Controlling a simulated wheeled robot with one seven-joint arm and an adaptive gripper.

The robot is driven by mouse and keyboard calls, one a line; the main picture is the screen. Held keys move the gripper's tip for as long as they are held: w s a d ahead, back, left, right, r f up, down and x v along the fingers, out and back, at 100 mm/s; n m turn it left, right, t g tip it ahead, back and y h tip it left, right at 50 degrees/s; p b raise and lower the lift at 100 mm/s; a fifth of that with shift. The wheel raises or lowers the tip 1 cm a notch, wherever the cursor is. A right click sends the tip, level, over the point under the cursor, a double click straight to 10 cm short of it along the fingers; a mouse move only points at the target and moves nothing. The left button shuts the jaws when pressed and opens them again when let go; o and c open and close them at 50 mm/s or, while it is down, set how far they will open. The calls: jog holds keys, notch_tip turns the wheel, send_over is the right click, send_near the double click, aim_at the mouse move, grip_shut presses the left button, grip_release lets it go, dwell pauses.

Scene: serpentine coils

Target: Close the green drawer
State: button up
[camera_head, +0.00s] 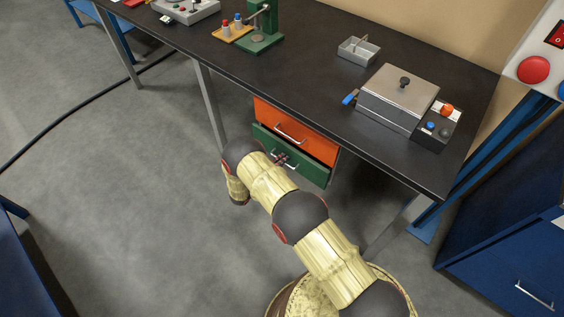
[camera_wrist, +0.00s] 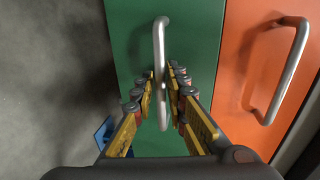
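The green drawer (camera_head: 318,174) sits under the dark workbench, below an orange drawer. Its front appears to stand out a little from the orange one, though my arm hides part of it. In the wrist view the green front (camera_wrist: 196,30) fills the middle, with its vertical-looking metal bar handle (camera_wrist: 159,38) on it. My gripper (camera_wrist: 164,76) is open, with one finger on each side of the handle. A gap shows between the handle and the fingers. In the head view my gripper (camera_head: 282,159) is at the green front, small and partly hidden by my arm.
The orange drawer (camera_head: 270,115) is directly above and looks shut; its handle (camera_wrist: 287,72) is right of my gripper in the wrist view. The bench (camera_head: 315,62) overhangs both drawers. A metal bench leg (camera_head: 209,105) stands to the left. Grey floor (camera_head: 130,190) is clear there.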

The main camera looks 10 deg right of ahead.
grip_shut()
dwell(0.7)
jog(key=shift+d, duration=0.1)
jog(key=x, duration=0.1)
jog(key=b+x, duration=0.1)
jog(key=x, duration=0.1)
jog(key=shift+w+r, duration=0.15)
jog(key=shift+r, duration=0.2)
grip_release()
jog(key=shift+d, duration=0.1)
